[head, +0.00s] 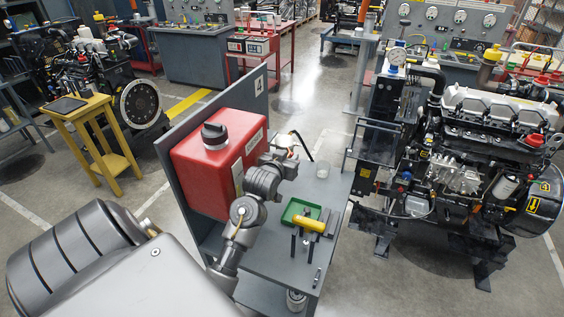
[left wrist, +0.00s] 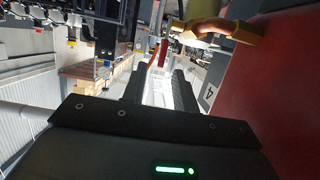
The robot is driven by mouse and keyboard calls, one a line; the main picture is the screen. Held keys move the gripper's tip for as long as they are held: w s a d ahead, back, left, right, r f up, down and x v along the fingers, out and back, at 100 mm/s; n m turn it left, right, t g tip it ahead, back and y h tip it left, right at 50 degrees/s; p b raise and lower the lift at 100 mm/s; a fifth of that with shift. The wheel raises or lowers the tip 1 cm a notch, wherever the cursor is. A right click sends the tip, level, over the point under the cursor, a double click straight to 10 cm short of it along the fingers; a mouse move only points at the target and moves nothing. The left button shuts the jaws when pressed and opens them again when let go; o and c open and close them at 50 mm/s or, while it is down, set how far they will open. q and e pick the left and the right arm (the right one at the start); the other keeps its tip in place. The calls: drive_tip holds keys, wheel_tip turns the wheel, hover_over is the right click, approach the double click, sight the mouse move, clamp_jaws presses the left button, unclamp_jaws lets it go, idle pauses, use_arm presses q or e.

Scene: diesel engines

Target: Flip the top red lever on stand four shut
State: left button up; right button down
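Stand four is a grey bench (head: 275,255) with an upright panel marked 4 (head: 259,84). A red box (head: 215,160) with a black knob on top is fixed to the panel. In the left wrist view a red lever (left wrist: 162,53) hangs from brass valve fittings (left wrist: 240,32). My left gripper (head: 287,152) is in front of the red box's right side, and my arm hides the valve in the head view. The left wrist view shows its dark fingers (left wrist: 160,88) apart, with the lever beyond the gap between them; contact is not clear. My right gripper is not in view.
A green tray (head: 292,203), a yellow cylinder (head: 310,223) and a clear cup (head: 323,169) are on the bench. A diesel engine (head: 480,150) stands to the right. A yellow stool (head: 75,112) is at the left. Grey floor (head: 330,90) is clear behind the stand.

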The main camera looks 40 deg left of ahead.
use_arm(q)
drive_tip(key=b+v, duration=0.1)
drive_tip(key=v, duration=0.5)
drive_tip(key=shift+s, duration=0.25)
drive_tip(key=shift+d+r, duration=0.1)
drive_tip(key=s+d+f+m+g+h, duration=0.2)
drive_tip(key=s+d+f+g, duration=0.1)
drive_tip(key=s+d+f, duration=0.5)
drive_tip(key=s+d+f+m+g+h, duration=0.1)
drive_tip(key=s+d+f+m+g, duration=0.1)
drive_tip(key=s+d+f+g, duration=0.5)
drive_tip(key=s+d+f+m+h, duration=0.25)
drive_tip(key=s+f, duration=0.35)
drive_tip(key=s, duration=0.5)
wheel_tip(320, 180, down, 33)
drive_tip(key=s+g+b, duration=0.2)
drive_tip(key=b, duration=0.5)
drive_tip(key=s+a+f+g+b, duration=0.1)
drive_tip(key=s+f+b, duration=0.3)
drive_tip(key=s+f, duration=1.2)
wheel_tip(320, 180, down, 4)
drive_tip(key=shift+s+a+r+y, duration=0.25)
drive_tip(key=shift+a+y, duration=0.1)
drive_tip(key=shift+a, duration=0.4)
